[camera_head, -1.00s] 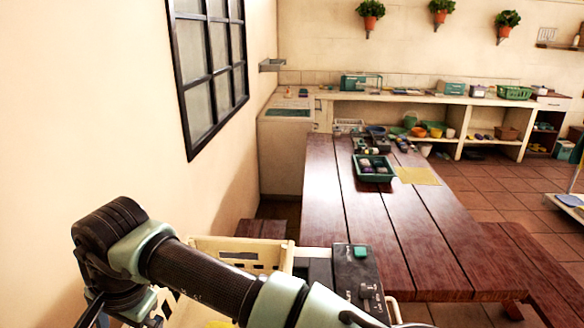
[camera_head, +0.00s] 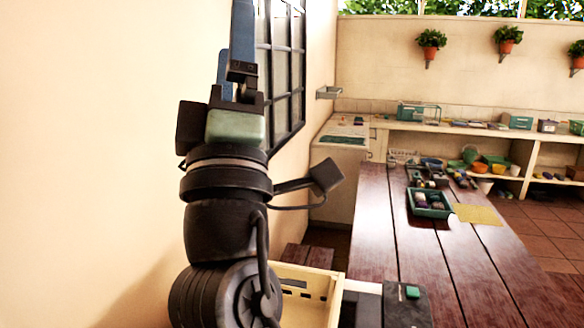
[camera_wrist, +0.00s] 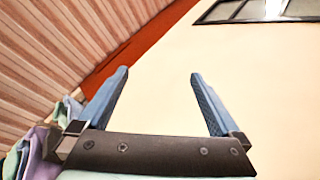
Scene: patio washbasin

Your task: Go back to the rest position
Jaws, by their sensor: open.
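My gripper (camera_head: 236,62) is raised at the left of the head view, pointing up in front of the cream wall and the window. In the wrist view its two blue fingers (camera_wrist: 158,85) stand wide apart with nothing between them. In the head view the fingers are seen nearly edge-on. My forearm and wrist hide part of the wall and the window.
The barred window (camera_head: 285,75) and the cream wall (camera_head: 85,150) are at the left. A cream crate (camera_head: 300,285) is low beside my arm. A wooden table (camera_head: 440,265) bears a green tray (camera_head: 430,212) and a yellow cloth (camera_head: 478,215). Corrugated roofing (camera_wrist: 70,40) shows above.

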